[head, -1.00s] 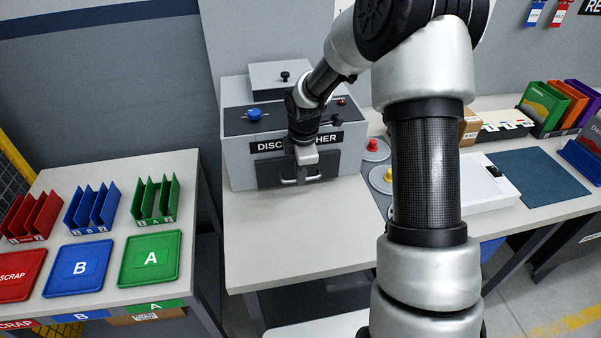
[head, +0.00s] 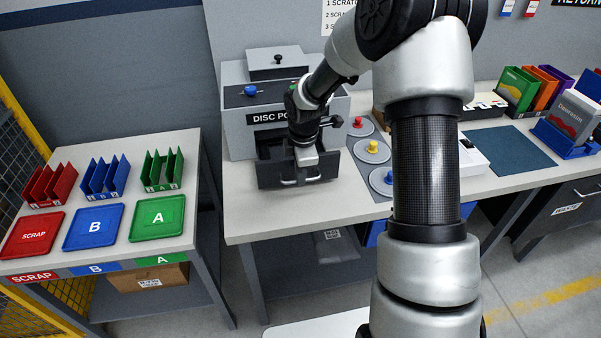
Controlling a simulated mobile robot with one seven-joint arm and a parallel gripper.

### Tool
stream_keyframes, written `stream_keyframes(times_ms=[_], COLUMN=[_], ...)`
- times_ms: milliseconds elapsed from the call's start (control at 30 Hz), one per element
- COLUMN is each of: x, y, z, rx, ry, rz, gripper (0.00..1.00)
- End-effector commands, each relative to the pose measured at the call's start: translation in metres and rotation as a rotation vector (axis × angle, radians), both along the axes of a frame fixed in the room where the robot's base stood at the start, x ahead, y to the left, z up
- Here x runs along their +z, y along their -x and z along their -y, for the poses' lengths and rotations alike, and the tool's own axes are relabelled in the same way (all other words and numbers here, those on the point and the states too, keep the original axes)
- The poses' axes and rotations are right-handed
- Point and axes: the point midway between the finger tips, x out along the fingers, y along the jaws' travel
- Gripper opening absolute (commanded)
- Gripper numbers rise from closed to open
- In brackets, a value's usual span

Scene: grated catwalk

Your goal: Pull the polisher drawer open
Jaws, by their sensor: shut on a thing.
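The disc polisher (head: 240,125) is a grey box on the middle table, with a blue knob (head: 250,90) on top and a black label on its front. Its dark drawer (head: 268,178) is pulled out toward me, and part of its open inside shows. The drawer's bar handle (head: 290,183) is at the front. My gripper (head: 306,166) reaches down from above and is shut on the handle. My gripper and arm hide part of the label and of the drawer's inside.
Discs with red, yellow and blue knobs (head: 372,147) lie on a grey mat right of the drawer. The left table carries red, blue and green trays (head: 157,218) and racks. The tabletop before the drawer (head: 290,212) is clear.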

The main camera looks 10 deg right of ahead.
Motion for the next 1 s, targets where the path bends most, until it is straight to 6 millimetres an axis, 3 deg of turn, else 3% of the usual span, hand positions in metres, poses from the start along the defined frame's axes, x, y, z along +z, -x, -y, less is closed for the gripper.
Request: stream_keyframes(times_ms=[467, 500, 600, 867, 1000], x=[0.001, 0.001, 0.001, 0.001, 0.011], y=[-0.001, -0.001, -0.001, -0.001, 0.0], z=[0.0, 0.0, 0.0, 0.0, 0.0], rx=[0.0, 0.0, 0.0, 0.0, 0.0], ry=[0.0, 0.0, 0.0, 0.0, 0.0], rz=[0.004, 0.004, 0.004, 0.003, 0.005], gripper=[0.0, 0.16, 0.28, 0.28, 0.28])
